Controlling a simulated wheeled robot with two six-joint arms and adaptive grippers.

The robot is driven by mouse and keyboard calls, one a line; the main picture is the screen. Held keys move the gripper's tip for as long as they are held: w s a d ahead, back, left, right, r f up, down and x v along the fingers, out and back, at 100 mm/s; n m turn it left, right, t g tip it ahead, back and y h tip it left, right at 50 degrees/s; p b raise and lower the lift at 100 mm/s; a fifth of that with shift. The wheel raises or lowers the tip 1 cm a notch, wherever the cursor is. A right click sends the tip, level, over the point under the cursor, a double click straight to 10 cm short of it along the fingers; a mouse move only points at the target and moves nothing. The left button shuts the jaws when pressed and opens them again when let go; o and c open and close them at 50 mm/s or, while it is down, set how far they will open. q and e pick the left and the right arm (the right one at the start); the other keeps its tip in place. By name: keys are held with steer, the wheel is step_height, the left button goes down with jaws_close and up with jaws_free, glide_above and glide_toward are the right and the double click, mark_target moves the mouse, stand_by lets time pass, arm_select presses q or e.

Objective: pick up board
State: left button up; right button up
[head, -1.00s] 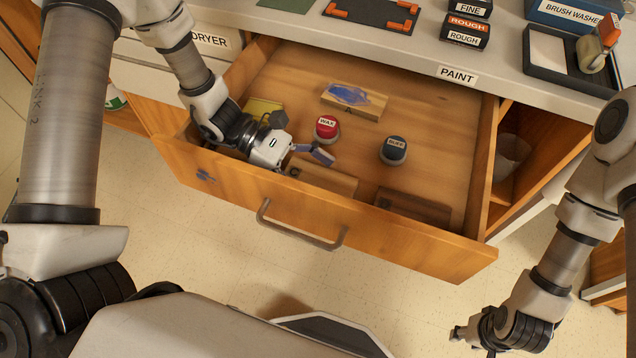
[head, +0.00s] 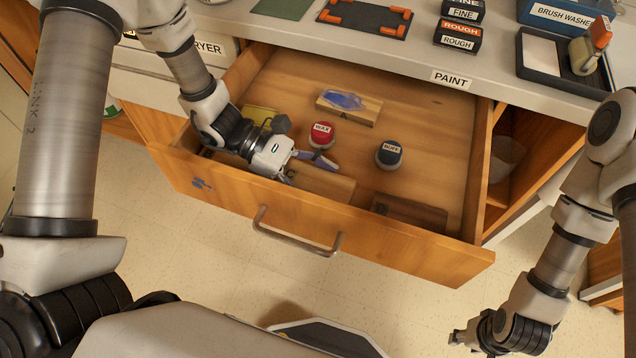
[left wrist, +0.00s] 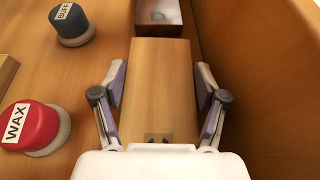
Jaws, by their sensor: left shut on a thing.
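A light wooden board (head: 328,184) lies in the open drawer, close to its front wall. In the left wrist view the board (left wrist: 160,88) runs lengthwise between the fingers, with a dark mark at its near end. My left gripper (head: 305,171) is shut on this board, one finger along each long side. A second block (head: 362,108) with a blue picture lies at the back of the drawer, and a darker brown block (head: 408,212) lies at the front right. My right gripper (head: 460,338) is outside the drawer at lower right; its finger opening is unclear.
A red WAX jar (head: 322,135) and a dark BUFF jar (head: 389,154) stand in the drawer (head: 425,250) near the board. A yellow item (head: 259,114) lies behind my left wrist. The counter (head: 420,62) overhangs the drawer's back.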

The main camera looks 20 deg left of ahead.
mark_target(309, 176)
arm_select(q)
step_height(309, 176, up, 17)
steer(key=p, duration=0.3)
steer(key=w+a+f+n+t+y+p, duration=0.2)
steer(key=w+a+f+n+t+p, duration=0.4)
steer(key=a+f+n+t+p, duration=0.1)
steer(key=shift+w+a+f+n+t+y+p, duration=0.15)
steer(key=shift+a+f+n+t+y+p, duration=0.3)
steer(key=shift+t, duration=0.45)
steer(key=shift+d+f, duration=0.1)
